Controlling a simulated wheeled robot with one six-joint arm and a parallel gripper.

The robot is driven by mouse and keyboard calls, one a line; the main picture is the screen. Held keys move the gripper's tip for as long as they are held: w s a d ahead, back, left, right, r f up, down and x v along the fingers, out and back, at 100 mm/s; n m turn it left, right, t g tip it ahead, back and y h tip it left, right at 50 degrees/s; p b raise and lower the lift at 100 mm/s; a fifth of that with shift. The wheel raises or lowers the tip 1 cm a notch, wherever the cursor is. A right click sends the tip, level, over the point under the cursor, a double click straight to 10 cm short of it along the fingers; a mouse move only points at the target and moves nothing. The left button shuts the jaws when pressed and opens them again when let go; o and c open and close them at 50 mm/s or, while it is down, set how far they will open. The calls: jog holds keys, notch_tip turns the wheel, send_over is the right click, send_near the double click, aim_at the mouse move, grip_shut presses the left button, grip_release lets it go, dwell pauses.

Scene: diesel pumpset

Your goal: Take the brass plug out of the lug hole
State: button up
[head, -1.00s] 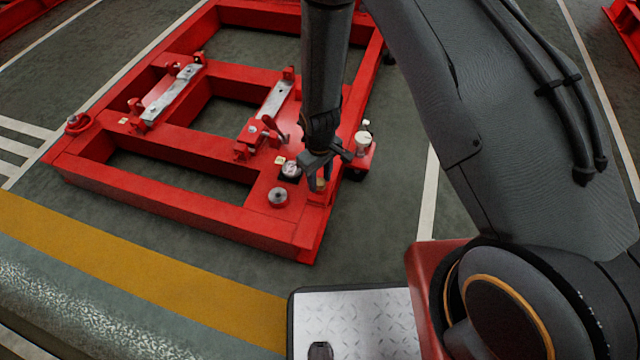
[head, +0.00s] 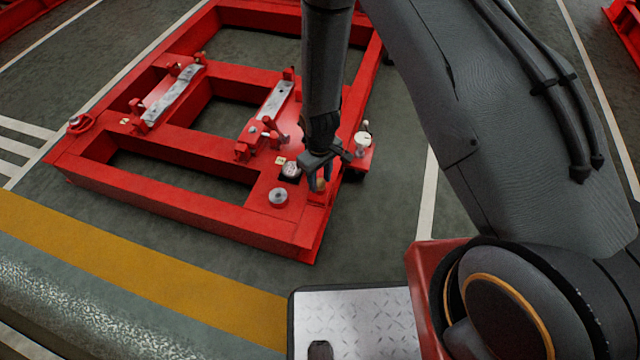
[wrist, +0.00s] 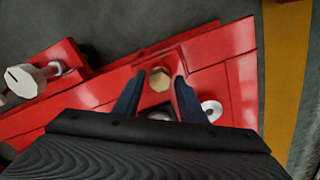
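My gripper (wrist: 159,76) is open, with one dark blue finger on each side of the plug and a narrow gap on both sides. In the head view my gripper (head: 319,186) points down at the near right corner of the red frame (head: 200,205). The plug (head: 320,184) shows there as a small brass patch between the fingers.
Clamp bars (head: 275,100) lie farther back. The floor right of the frame is clear.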

grip_shut()
jog(key=shift+r, duration=0.1)
dwell(0.3)
jog(key=n, duration=1)
jog(key=shift+n, duration=0.3)
jog(key=n, duration=1.3)
